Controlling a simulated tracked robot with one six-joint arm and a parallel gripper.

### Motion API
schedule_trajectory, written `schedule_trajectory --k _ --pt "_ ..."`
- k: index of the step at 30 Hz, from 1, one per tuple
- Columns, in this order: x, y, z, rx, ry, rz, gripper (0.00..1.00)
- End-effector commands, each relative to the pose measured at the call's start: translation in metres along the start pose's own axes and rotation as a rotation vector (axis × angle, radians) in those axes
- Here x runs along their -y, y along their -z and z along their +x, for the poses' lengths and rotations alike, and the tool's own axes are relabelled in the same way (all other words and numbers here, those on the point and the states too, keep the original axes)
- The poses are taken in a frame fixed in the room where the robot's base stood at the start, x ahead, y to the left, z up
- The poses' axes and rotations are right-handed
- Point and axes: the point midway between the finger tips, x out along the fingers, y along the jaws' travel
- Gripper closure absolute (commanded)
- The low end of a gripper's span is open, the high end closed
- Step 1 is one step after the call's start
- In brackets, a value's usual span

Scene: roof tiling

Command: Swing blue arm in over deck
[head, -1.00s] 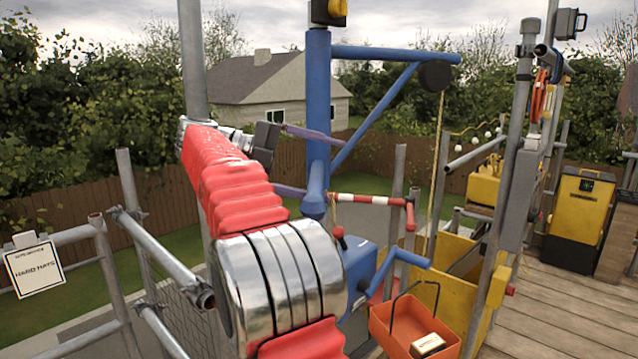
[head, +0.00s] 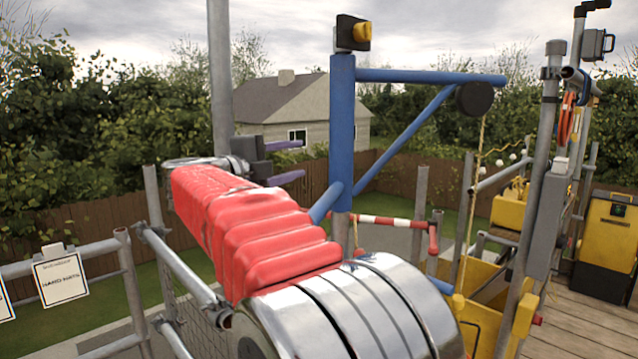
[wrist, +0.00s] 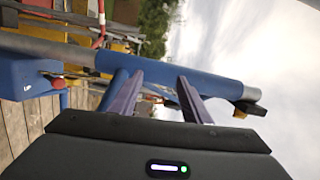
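The blue arm (head: 430,77) is a horizontal jib with a diagonal brace on a blue post (head: 342,120). It points right in the head view, with a dark pulley wheel (head: 474,98) and a hanging rope at its end. My gripper (head: 302,161) has two purple fingers, spread apart and empty, left of the post with a visible gap in the picture. In the wrist view, my gripper (wrist: 156,80) is open with its fingertips towards the blue post (wrist: 170,72), which crosses the picture. The blue winch box (wrist: 28,76) with a red knob shows there at left.
The wooden deck (head: 590,315) lies at the right, with a yellow-and-black machine (head: 607,235) on it. A red-and-white bar (head: 385,221) stands beyond my arm. Grey scaffold rails (head: 175,262) and a "hard hats" sign (head: 60,277) are at left.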

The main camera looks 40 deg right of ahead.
Motion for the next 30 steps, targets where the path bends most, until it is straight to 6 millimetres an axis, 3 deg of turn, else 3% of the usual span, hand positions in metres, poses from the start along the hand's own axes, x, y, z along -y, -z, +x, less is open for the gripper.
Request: schedule_trajectory --k 8,15,20,23,30 --pt "0.039 -0.045 -0.055 0.393 0.217 -0.14 0.57" --pt "0.039 -0.072 -0.131 0.723 0.382 -0.33 0.57" --pt "0.014 -0.079 -0.189 0.935 0.467 -0.49 0.57" --pt "-0.012 -0.076 -0.224 1.061 0.508 -0.603 0.57" --pt "-0.099 -0.046 -0.299 1.342 0.563 -0.912 0.57"
